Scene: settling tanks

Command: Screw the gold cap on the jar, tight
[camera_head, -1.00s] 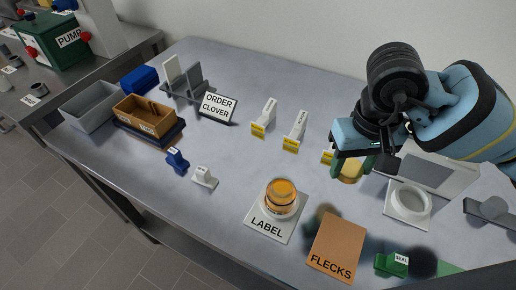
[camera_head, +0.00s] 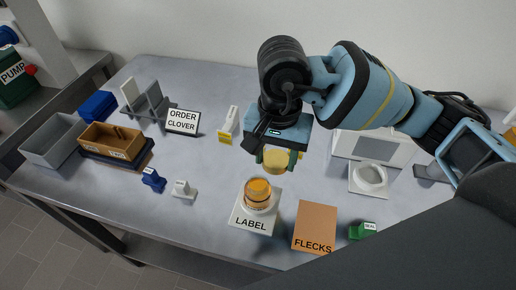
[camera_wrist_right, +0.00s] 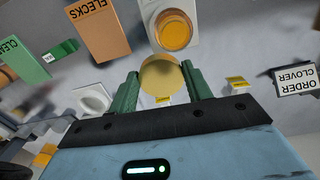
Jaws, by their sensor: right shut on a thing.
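The jar (camera_head: 258,194) stands upright and uncapped on the white LABEL plate (camera_head: 250,222) in the head view, with amber contents showing at its open top. It also shows in the right wrist view (camera_wrist_right: 174,30). My right gripper (camera_head: 277,160) is shut on the gold cap (camera_head: 275,161), holding it in the air above and a little behind and right of the jar. In the right wrist view the cap (camera_wrist_right: 161,78) sits between the two green fingers, apart from the jar. My left gripper is not in view.
An orange FLECKS card (camera_head: 315,226) lies right of the jar, with a green SEAL block (camera_head: 362,230) beyond it. A white ring stand (camera_head: 369,179) is at the right. The ORDER CLOVER sign (camera_head: 183,121) and brown box (camera_head: 111,141) stand left. The table's left middle is mostly clear.

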